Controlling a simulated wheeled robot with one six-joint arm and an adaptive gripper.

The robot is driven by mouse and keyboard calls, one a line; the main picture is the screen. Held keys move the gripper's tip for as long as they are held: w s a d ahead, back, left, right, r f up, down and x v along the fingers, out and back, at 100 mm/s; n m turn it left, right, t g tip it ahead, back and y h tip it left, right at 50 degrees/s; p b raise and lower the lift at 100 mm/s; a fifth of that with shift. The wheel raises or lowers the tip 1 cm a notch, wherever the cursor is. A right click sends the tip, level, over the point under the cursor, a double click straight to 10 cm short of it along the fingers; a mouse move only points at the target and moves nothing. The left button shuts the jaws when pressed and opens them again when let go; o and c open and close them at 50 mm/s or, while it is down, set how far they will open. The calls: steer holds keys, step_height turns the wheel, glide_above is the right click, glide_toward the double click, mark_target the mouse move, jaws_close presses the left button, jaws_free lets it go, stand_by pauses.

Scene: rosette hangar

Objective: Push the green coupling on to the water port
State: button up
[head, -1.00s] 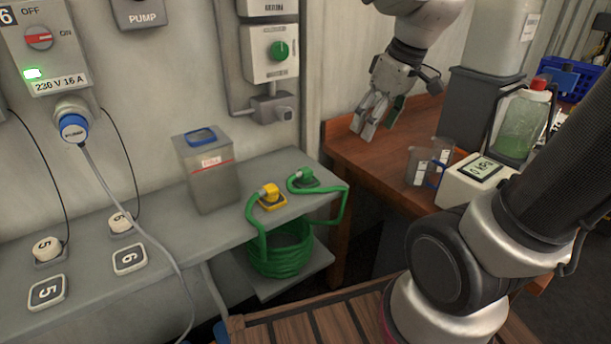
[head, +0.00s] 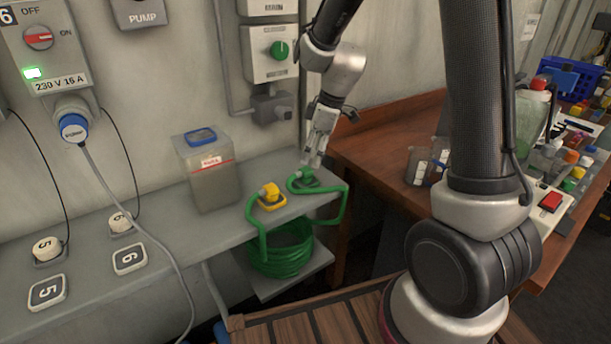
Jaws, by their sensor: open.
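The green coupling (head: 303,176) sits on a dark green base on the grey shelf, at the end of a green hose. A yellow coupling (head: 269,192) on a yellow base is to its left, also with the green hose. My gripper (head: 312,162) points down just above and slightly right of the green coupling. Its fingers are open with nothing seen between them. Whether a fingertip touches the coupling cannot be told. A grey outlet (head: 272,107) sticks out of the wall under the box with the green knob (head: 279,49); no label on it reads as water port.
A grey canister (head: 209,175) stands on the shelf (head: 165,235) left of the couplings. The coiled green hose (head: 281,255) lies on a lower shelf. A wooden bench (head: 385,140) with beakers (head: 418,165) is on the right.

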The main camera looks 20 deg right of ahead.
mark_target(306, 169)
steer(key=shift+x, duration=1)
steer(key=shift+w+x, duration=0.2)
steer(key=shift+x, duration=2.45)
steer(key=shift+r, duration=0.1)
steer(key=shift+c, duration=0.3)
steer(key=c, duration=1)
